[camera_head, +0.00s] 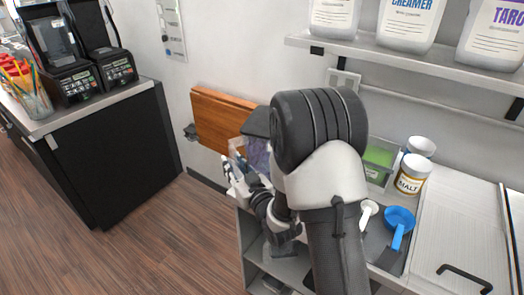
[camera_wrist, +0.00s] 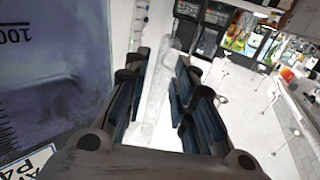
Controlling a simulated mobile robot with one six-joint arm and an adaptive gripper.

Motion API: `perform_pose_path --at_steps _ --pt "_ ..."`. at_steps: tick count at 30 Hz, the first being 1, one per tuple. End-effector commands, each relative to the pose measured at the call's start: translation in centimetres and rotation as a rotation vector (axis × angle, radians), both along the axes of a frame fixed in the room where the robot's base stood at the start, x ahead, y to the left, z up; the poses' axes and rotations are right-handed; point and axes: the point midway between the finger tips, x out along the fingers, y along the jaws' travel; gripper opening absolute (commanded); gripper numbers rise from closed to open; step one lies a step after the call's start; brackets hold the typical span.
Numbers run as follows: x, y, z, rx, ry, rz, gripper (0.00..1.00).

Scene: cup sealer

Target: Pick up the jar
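A clear jar (camera_head: 256,155) with purplish contents and a dark lid (camera_head: 257,122) stands on the counter behind my arm, which hides much of it. In the wrist view, a large bluish see-through wall (camera_wrist: 55,75) with a measuring scale and part of a white label fills the left side; it looks like the jar. My gripper (camera_head: 235,175) is on the jar's left side, fingers pointing up and left. In the wrist view, my gripper's fingers (camera_wrist: 160,85) stand apart. A pale see-through strip (camera_wrist: 160,110), perhaps the jar's handle, shows between them; contact cannot be told.
A green-filled clear bin (camera_head: 379,157), a malt jar (camera_head: 411,175), a white scoop (camera_head: 368,212) and a blue scoop (camera_head: 399,222) are right of my arm. A shelf (camera_head: 440,64) with large tubs hangs above. A black-sided counter (camera_head: 110,150) stands left, with open floor between.

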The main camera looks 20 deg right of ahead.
Motion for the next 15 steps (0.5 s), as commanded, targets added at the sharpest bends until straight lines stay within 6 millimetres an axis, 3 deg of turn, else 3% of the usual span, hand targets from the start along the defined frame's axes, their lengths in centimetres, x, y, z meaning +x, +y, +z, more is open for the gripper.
perform_pose_path --at_steps 10,15 --pt "-0.33 -0.03 -0.09 0.0 0.002 0.0 0.24" --pt "-0.31 -0.03 -0.07 0.0 0.001 0.0 0.14"
